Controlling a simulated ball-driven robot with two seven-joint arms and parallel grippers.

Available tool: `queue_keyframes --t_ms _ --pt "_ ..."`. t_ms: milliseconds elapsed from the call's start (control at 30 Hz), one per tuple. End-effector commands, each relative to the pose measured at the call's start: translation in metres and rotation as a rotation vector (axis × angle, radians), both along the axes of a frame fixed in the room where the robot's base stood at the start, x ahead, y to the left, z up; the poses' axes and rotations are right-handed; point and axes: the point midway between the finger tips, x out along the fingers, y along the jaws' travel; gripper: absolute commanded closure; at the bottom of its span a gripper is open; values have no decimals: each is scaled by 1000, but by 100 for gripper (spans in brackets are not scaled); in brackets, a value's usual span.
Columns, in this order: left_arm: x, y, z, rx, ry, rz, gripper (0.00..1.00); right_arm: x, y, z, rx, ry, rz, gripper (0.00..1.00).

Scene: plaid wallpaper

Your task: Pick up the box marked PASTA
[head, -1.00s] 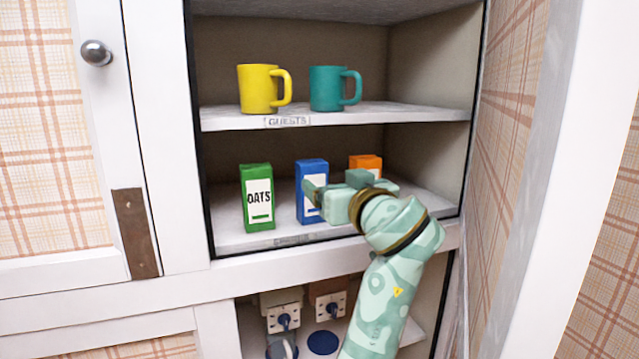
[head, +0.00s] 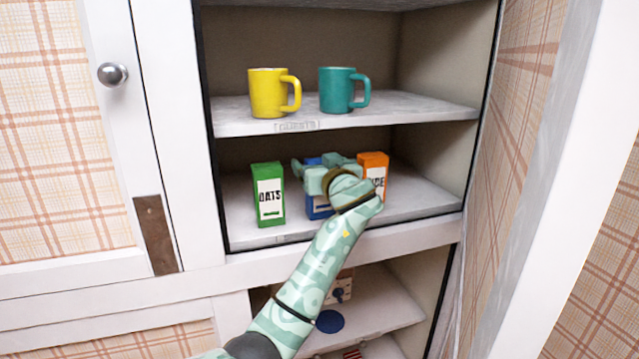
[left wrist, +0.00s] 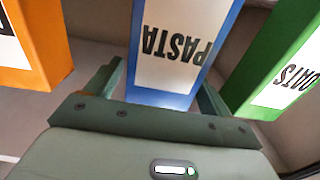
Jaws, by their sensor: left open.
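The blue box marked PASTA (head: 317,209) stands on the middle shelf in the head view, mostly hidden behind my left gripper (head: 322,167). In the left wrist view the PASTA box (left wrist: 180,48) appears upside down, with its white label facing me. My left gripper (left wrist: 160,92) is open there, with one finger on each side of the box. I cannot tell whether either finger touches it. My right gripper is in neither view.
A green OATS box (head: 268,195) stands to the left and an orange box (head: 373,167) to the right, both close to the gripper. A yellow mug (head: 268,93) and a teal mug (head: 337,90) stand on the shelf above (head: 420,112). The cupboard door frame is at the left.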

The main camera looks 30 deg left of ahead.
Motion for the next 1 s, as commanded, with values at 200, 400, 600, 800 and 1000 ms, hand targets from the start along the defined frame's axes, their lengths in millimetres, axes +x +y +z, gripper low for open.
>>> queue_keyframes --t_ms 200,400,600,800,1000 --pt "0 -1 -1 0 0 -1 43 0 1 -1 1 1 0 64" --pt "0 -1 0 1 -2 -1 94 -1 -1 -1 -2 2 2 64" --pt "0 -1 0 1 -2 0 94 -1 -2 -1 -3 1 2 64" --pt "0 -1 8 0 -5 0 94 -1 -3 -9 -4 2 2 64" --pt "0 -1 30 -1 -8 -2 94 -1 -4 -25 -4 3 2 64"
